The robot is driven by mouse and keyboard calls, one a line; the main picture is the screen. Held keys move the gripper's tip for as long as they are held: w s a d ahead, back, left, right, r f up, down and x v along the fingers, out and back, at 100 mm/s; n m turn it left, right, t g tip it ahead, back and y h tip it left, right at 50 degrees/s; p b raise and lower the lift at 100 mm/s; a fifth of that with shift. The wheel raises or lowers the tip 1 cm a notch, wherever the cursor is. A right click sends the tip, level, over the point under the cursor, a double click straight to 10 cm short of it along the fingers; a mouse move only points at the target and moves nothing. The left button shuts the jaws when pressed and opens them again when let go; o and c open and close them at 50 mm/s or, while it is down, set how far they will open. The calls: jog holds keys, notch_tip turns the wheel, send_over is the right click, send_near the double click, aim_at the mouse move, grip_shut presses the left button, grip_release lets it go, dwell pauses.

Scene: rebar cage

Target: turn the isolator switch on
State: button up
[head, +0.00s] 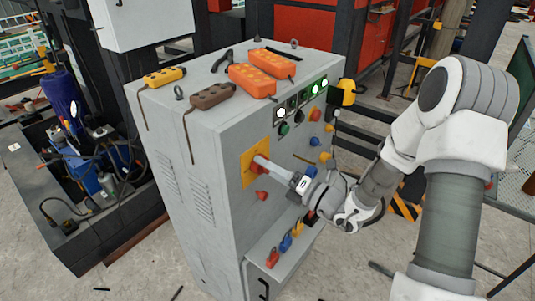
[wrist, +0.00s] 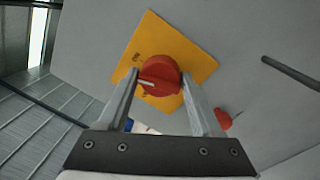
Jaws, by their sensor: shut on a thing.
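The isolator switch is a round red knob (wrist: 160,76) with a pale pointer mark, on a square yellow plate (wrist: 188,52) fixed to the face of the grey cabinet (head: 215,211). In the head view the yellow plate (head: 247,166) shows at the left of that face, with the knob partly hidden behind my fingers. My gripper (wrist: 163,88) reaches the knob from the front, one finger on each side, shut on it. In the head view my gripper (head: 268,165) points left into the plate. The mark's exact setting is too small to read.
Orange, yellow and brown pendant controls (head: 252,80) lie on the cabinet top. Lit buttons (head: 293,103) and several colored sockets (head: 315,114) sit on the same face, right of the switch. A red plug (wrist: 223,119) is close to my right finger. A ledge (head: 257,270) juts out below.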

jog(key=m+p, duration=0.3)
jog(key=shift+m+p, duration=0.3)
jog(key=shift+p, duration=0.05)
jog(key=shift+f, duration=0.2)
jog(key=o, duration=1.3)
jog(key=shift+r, duration=0.1)
jog(key=b+v, duration=0.1)
jog(key=v, duration=1.6)
jog(key=shift+s+d, duration=0.1)
jog(key=shift+s, duration=0.15)
